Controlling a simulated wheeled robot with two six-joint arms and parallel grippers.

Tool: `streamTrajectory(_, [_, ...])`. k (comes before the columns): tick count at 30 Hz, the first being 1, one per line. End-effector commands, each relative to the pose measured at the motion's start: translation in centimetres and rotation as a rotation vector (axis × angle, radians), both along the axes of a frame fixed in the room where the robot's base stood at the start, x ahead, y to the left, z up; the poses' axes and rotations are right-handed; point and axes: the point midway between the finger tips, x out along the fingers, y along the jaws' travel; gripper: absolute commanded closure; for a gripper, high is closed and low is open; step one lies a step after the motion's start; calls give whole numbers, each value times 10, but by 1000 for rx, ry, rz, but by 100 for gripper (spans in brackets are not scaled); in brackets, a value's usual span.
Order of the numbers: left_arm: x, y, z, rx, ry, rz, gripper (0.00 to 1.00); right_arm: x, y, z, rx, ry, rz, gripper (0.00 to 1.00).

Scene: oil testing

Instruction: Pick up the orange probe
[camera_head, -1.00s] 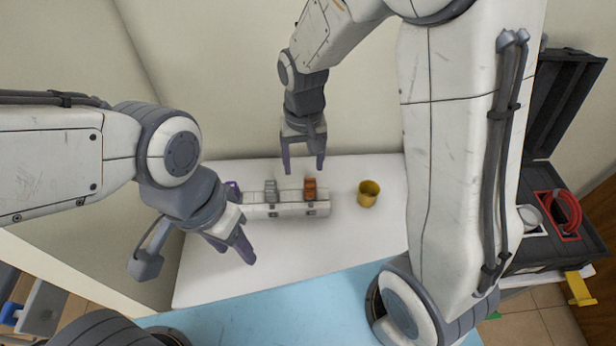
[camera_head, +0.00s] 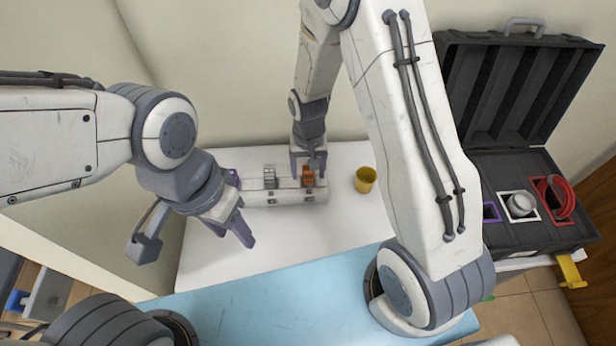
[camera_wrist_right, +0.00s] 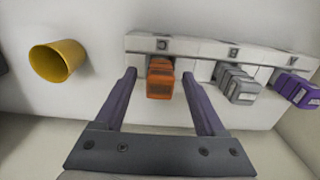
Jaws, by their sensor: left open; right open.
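The orange probe (camera_head: 308,175) sits in the right-hand slot of a white holder (camera_head: 288,197) on the white table. My left gripper (camera_head: 232,232) is open and empty, in front of the holder's left end.
A grey probe (camera_head: 270,176) and a purple probe (camera_head: 232,177) sit in the same holder. A yellow cup (camera_head: 365,180) stands to the right of it. An open black case (camera_head: 520,165) with a red coil (camera_head: 558,197) lies at the right. The table's front is clear.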

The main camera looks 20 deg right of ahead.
Motion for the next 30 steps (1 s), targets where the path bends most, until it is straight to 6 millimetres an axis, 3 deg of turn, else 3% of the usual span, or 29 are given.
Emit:
streamTrajectory(8, [0,0,0,0,0,0,50,0,0,-4,1,-2,0,28])
streamTrajectory(14, [0,0,0,0,0,0,50,0,0,-4,1,-1,0,100])
streamTrajectory(25, [0,0,0,0,0,0,50,1,0,-2,1,-2,0,100])
streamTrajectory(30, [0,0,-2,0,0,0,50,1,0,11,1,-5,0,100])
